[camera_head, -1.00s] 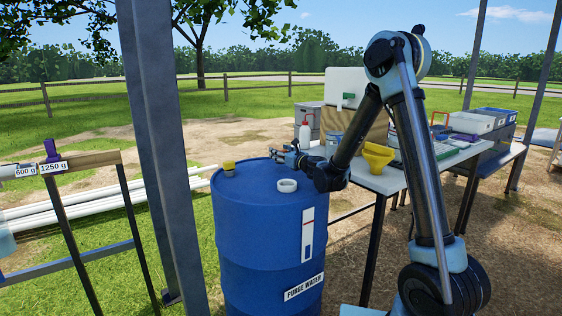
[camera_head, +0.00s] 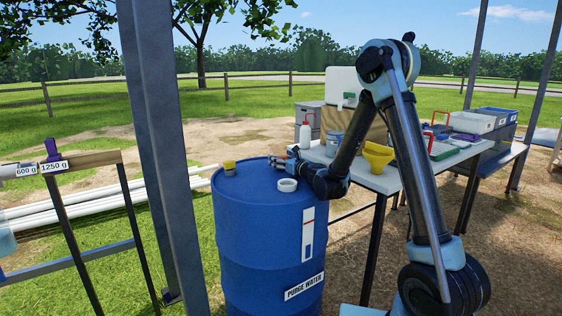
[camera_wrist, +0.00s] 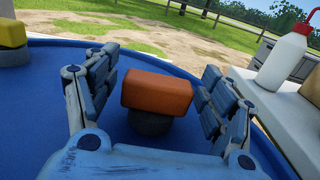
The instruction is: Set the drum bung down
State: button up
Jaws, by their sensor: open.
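The drum bung, with an orange block grip (camera_wrist: 157,92) on a dark grey round base, stands upright on the blue drum's top in the wrist view. My gripper (camera_wrist: 160,66) is open around it, one finger on each side, with a gap between each finger and the orange grip. In the head view my gripper (camera_head: 282,164) is low over the far right of the blue drum (camera_head: 255,235), and the bung cannot be made out there. A white ring-shaped opening (camera_head: 287,185) is on the drum top, in front of my gripper.
A yellow-topped cap (camera_head: 229,167) stands at the drum's left; it also shows in the wrist view (camera_wrist: 12,38). Right of the drum is a table (camera_head: 375,180) with a yellow funnel (camera_head: 377,156) and a red-capped white bottle (camera_head: 305,137). A metal post (camera_head: 160,150) stands left.

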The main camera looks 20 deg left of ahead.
jog(key=v, duration=1.2)
jog(key=shift+r, duration=0.1)
jog(key=shift+s+d+r+n, duration=0.1)
jog(key=shift+d+r+n, duration=0.2)
jog(key=shift+d+n, duration=0.1)
jog(key=s+d+r+n, duration=0.1)
jog(key=n, duration=0.1)
jog(key=s+d+r+n+g, duration=0.1)
jog(key=d+n, duration=0.1)
jog(key=s+d+r+n+g, duration=0.1)
jog(key=d+n, duration=0.1)
jog(key=n, duration=0.1)
jog(key=shift+s+d+h, duration=0.2)
jog(key=shift+d+h, duration=0.05)
jog(key=shift+h, duration=0.05)
jog(key=s+d+f+n+g+h, duration=0.2)
jog(key=s+d+f+n+h, duration=0.2)
jog(key=s+d, duration=0.6)
jog(key=s+d+f+n+g+h, duration=0.3)
jog(key=s+d+n, duration=0.5)
jog(key=d, duration=0.6)
jog(key=s+d+f+n+g+h, duration=0.2)
jog(key=s+d+f+n+h, duration=0.3)
jog(key=s+d, duration=0.7)
jog(key=shift+s+d+f+n+h, duration=0.3)
jog(key=shift+s+n+h, duration=0.1)
jog(key=shift+n+h, duration=0.25)
